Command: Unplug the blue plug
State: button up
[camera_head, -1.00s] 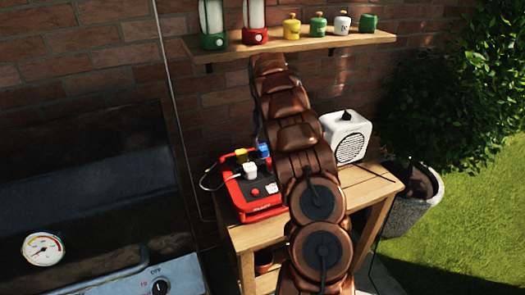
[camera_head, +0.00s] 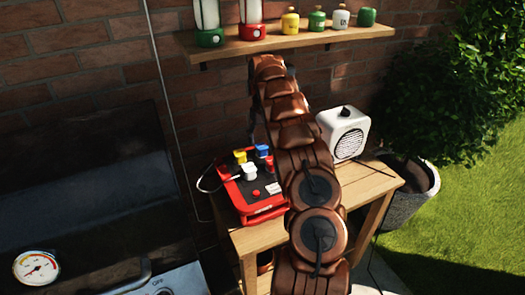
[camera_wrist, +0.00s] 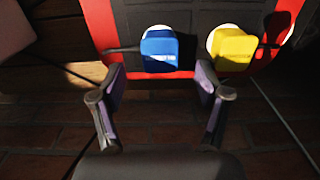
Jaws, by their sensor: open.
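The blue plug (camera_head: 262,151) sits in the red power box (camera_head: 253,190) on the wooden table, beside a yellow plug (camera_head: 240,156) and a white plug (camera_head: 249,171). In the wrist view the blue plug (camera_wrist: 160,50) is in a round white socket, with a dark cord leaving to its left. My gripper (camera_wrist: 160,84) is open and empty. Its fingertips straddle the line of the blue plug, just short of it, with a visible gap. The yellow plug (camera_wrist: 234,48) is to the right, outside the fingers. In the head view my fingers are mostly hidden by my arm.
A white speaker (camera_head: 344,133) stands right of my arm on the table (camera_head: 365,190). A shelf (camera_head: 290,42) above holds lanterns and several small canisters. A brick wall is close behind. A grill with a gauge (camera_head: 37,267) is at left, a planter (camera_head: 411,198) at right.

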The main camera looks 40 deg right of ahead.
aim_at(261, 146)
jog(key=shift+f+b, duration=0.65)
jog(key=shift+f, duration=2.45)
jog(key=shift+b, duration=0.5)
grip_shut()
jog(key=shift+r, duration=0.15)
jog(key=shift+r+p, duration=0.45)
jog(key=shift+r, duration=2.45)
